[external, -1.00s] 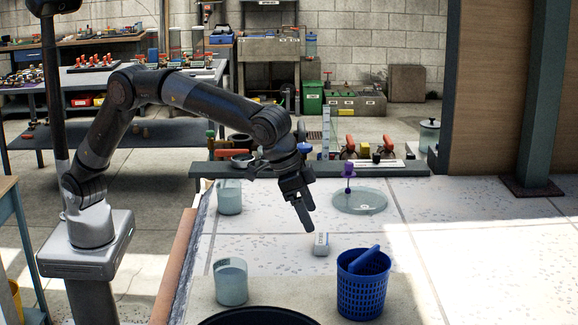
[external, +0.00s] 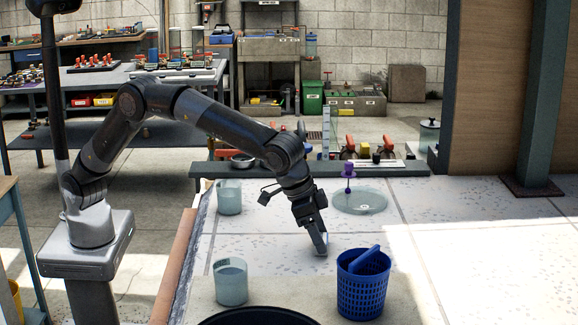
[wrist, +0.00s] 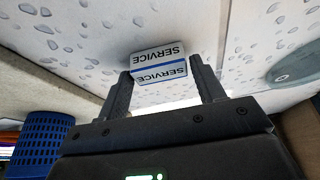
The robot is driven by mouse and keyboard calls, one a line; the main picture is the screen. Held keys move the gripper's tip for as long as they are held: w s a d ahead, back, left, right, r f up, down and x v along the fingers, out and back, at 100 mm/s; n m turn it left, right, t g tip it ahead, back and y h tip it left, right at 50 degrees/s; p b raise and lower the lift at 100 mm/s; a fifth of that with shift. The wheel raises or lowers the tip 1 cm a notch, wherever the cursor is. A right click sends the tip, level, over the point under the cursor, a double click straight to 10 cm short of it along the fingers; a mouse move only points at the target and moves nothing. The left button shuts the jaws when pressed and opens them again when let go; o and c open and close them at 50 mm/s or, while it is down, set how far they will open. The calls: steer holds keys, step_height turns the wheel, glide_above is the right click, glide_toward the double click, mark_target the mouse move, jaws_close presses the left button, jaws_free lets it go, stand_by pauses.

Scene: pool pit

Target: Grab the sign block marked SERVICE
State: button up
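The sign block (wrist: 158,62) is white with a blue stripe and reads SERVICE on two faces, upside down in the wrist view. It sits on the pale speckled slab. My gripper (wrist: 160,72) has its two fingers apart, one on each side of the block's near part. The gap to each finger is very small, and I cannot tell whether they touch it. In the external view my gripper (external: 319,246) points down at the slab and largely hides the block.
A blue perforated basket (external: 362,285) with a blue item in it stands just right of my gripper. Pale cups stand at the left, one near (external: 230,282) and one far (external: 228,197). A round glass disc (external: 360,202) lies behind. The slab at right is clear.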

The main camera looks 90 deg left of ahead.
steer(key=c, duration=0.6)
steer(key=shift+r, duration=0.1)
steer(key=shift+c, duration=0.2)
